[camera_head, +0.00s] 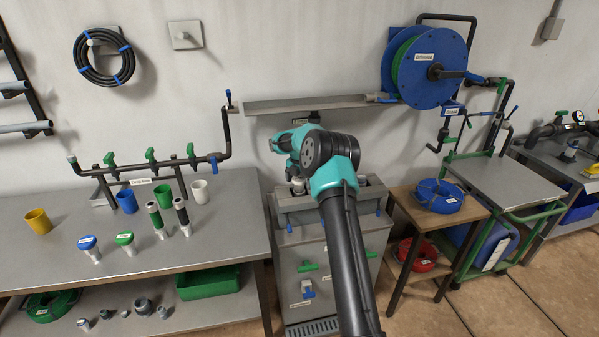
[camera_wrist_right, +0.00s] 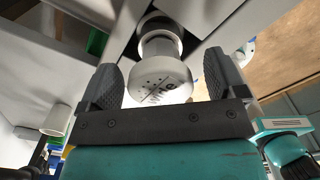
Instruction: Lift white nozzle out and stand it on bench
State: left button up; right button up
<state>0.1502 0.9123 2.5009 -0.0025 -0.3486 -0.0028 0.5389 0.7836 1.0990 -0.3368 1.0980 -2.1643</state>
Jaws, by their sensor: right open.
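The white nozzle (camera_wrist_right: 163,75) has a round, lettered face and sits in a dark opening of a grey holder in the right wrist view. In the head view, a pale round top (camera_head: 298,185), likely the same nozzle, shows in the grey stand (camera_head: 310,204) under my right arm. My right gripper (camera_wrist_right: 160,62) is open, with one finger on each side of the nozzle and visible gaps between. Its fingertips are hidden in the head view. The grey bench (camera_head: 80,268) is at the left. My left gripper does not show.
On the bench stand a yellow cup (camera_head: 38,221), a blue cup (camera_head: 126,202), a white cup (camera_head: 200,191), blue-topped (camera_head: 89,247) and green-topped (camera_head: 126,242) pieces and two dark cylinders. A valve manifold (camera_head: 150,170) is behind them. The bench's front right is clear.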

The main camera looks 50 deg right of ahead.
jog(key=shift+f, duration=1)
jog(key=c, duration=1.1)
jog(key=shift+r, duration=0.1)
jog(key=shift+r, duration=3.05)
jog(key=shift+r, duration=1.35)
